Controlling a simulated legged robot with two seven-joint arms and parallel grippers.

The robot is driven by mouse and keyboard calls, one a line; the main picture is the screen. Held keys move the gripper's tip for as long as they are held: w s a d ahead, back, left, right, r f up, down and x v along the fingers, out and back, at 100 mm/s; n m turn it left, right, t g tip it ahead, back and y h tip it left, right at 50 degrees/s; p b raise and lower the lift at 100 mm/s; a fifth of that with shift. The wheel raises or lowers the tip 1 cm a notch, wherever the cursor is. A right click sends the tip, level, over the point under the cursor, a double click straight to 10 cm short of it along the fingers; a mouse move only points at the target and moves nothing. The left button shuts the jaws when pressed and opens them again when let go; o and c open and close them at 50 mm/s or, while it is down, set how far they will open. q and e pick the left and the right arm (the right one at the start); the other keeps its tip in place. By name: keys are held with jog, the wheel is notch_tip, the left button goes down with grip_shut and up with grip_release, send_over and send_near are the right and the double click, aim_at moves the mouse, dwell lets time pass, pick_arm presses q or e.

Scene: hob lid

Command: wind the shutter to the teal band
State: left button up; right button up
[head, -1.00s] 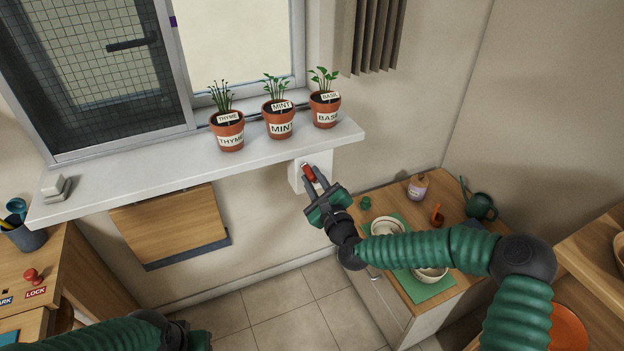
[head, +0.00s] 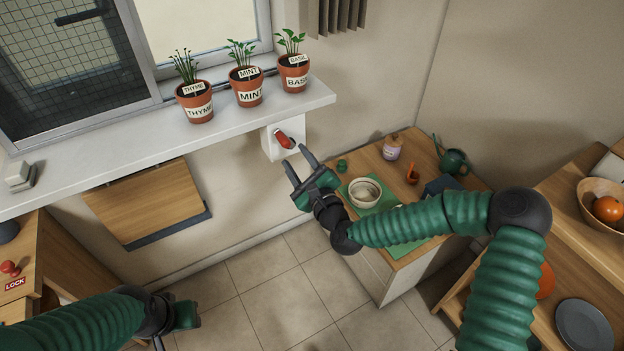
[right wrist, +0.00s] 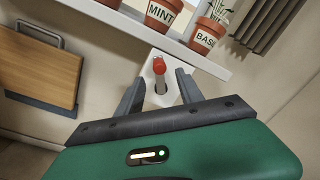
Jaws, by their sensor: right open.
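A red handle (head: 284,139) sits on a white wall box (head: 270,148) under the window sill. The right wrist view shows the handle (right wrist: 159,66) upright above a dark slot in the box. My right gripper (head: 296,156) is open and empty, just short of the handle and apart from it; in the right wrist view the handle appears between its fingers. My left gripper (head: 186,315) is low at the left, its fingers not clear. The window (head: 75,60) is cut off at the top; no shutter edge or teal band can be made out.
Potted thyme (head: 195,102), mint (head: 246,86) and basil (head: 293,73) stand on the sill (head: 150,138) above the box. A wooden flap (head: 145,203) is on the wall at left. A counter (head: 395,262) with bowls and a watering can is at right.

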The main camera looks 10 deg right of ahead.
jog(key=v, duration=1)
jog(key=shift+s+d+p, duration=0.15)
jog(key=shift+s+p, duration=0.2)
jog(key=shift+p, duration=0.05)
